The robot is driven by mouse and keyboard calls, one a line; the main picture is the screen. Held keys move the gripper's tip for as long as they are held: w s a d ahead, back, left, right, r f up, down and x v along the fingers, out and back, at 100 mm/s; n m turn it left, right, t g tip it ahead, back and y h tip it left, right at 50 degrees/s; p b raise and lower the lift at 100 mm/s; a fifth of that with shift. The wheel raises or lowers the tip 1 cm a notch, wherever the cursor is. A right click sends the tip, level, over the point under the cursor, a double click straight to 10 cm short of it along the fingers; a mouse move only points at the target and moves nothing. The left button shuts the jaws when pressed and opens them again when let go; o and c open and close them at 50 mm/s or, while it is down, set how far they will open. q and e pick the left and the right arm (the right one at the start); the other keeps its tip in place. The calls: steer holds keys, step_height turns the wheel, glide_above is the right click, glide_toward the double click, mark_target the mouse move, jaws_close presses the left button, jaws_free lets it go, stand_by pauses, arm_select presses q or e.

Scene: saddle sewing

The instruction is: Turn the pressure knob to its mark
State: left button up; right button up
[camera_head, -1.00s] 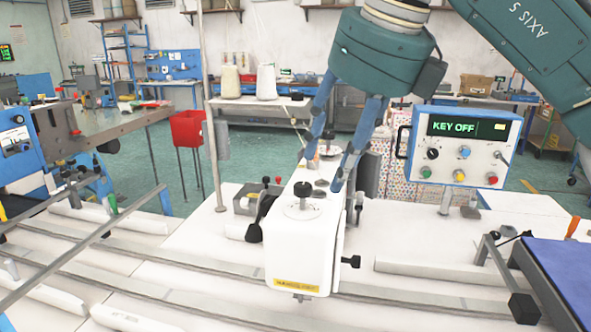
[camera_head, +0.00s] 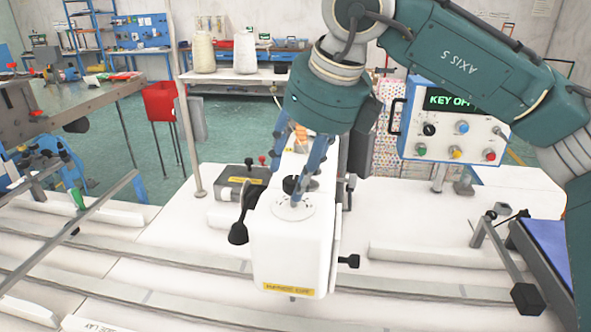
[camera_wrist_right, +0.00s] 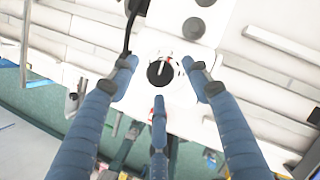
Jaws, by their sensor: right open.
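The black pressure knob (camera_head: 293,186) sits on a round white dial plate on top of the white sewing machine head (camera_head: 292,245). In the right wrist view the knob (camera_wrist_right: 160,72) has a white pointer line toward the picture's top. Small markings ring it; I cannot tell which is its mark. My right gripper (camera_head: 277,192) reaches down over the machine head, its blue fingers spread around the knob. In the wrist view the open fingers (camera_wrist_right: 158,68) stand left, right and below the knob, with gaps. My left gripper is not in view.
A control box (camera_head: 452,122) with a green display, its text partly covered by my arm, stands to the right. A black lever (camera_head: 240,230) hangs at the machine head's left side. Long rails (camera_head: 130,258) cross the white table. A blue-topped part (camera_head: 545,250) lies at right.

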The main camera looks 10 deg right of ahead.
steer(key=shift+w+a+f, duration=0.15)
steer(key=shift+w+f, duration=0.05)
steer(key=shift+f, duration=0.5)
steer(key=shift+c, duration=1)
steer(key=c, duration=0.9)
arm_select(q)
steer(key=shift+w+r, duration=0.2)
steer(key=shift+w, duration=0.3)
arm_select(e)
steer(key=shift+r, duration=0.1)
